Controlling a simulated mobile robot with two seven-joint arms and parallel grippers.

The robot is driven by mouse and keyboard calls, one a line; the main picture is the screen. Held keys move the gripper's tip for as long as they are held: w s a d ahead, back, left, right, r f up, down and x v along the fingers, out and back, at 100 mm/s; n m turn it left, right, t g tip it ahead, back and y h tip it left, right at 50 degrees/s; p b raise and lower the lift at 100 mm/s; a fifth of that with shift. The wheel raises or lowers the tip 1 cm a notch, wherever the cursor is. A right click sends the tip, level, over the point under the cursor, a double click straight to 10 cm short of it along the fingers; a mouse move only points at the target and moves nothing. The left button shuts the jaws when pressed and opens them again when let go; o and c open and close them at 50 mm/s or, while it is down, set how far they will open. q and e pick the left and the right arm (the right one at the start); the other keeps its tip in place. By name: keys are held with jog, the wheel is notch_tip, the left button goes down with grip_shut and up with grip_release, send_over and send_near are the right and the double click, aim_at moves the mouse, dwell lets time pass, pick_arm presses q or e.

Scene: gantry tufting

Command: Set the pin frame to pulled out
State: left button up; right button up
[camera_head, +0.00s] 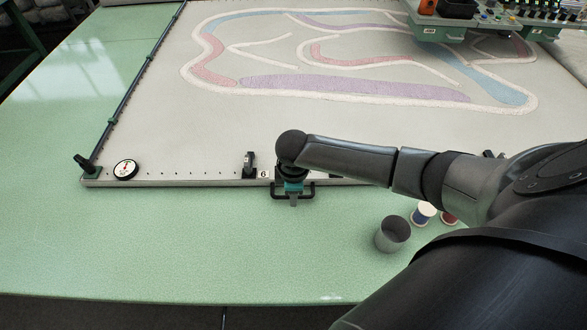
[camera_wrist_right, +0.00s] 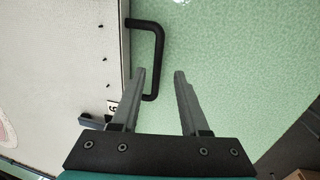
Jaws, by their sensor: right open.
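The pin frame (camera_head: 200,183) is a pale cloth-covered panel with a grey front rail and pins, lying on the green table. A black U-shaped handle (camera_head: 311,191) sticks out from its front rail; it also shows in the right wrist view (camera_wrist_right: 159,50). My right gripper (camera_head: 293,203) is over this handle, pointing down. In the right wrist view its two grey fingers (camera_wrist_right: 161,72) are apart, and the outer bar of the handle appears between them. I cannot tell the height gap. The handle's left part is partly hidden by a finger. My left gripper is not in view.
A round dial (camera_head: 126,169) and a black clamp (camera_head: 249,163) sit along the front rail. A metal cup (camera_head: 392,234) and thread spools (camera_head: 423,213) stand on the table at right. A green tufting machine (camera_head: 450,30) is at the back right. The front left table is clear.

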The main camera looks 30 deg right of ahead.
notch_tip(320, 180, up, 13)
jog(key=s+a+p, duration=0.1)
jog(key=s+p, duration=0.1)
jog(key=shift+a+r+p, duration=0.15)
jog(key=shift+p, duration=0.2)
jog(key=shift+s, duration=0.15)
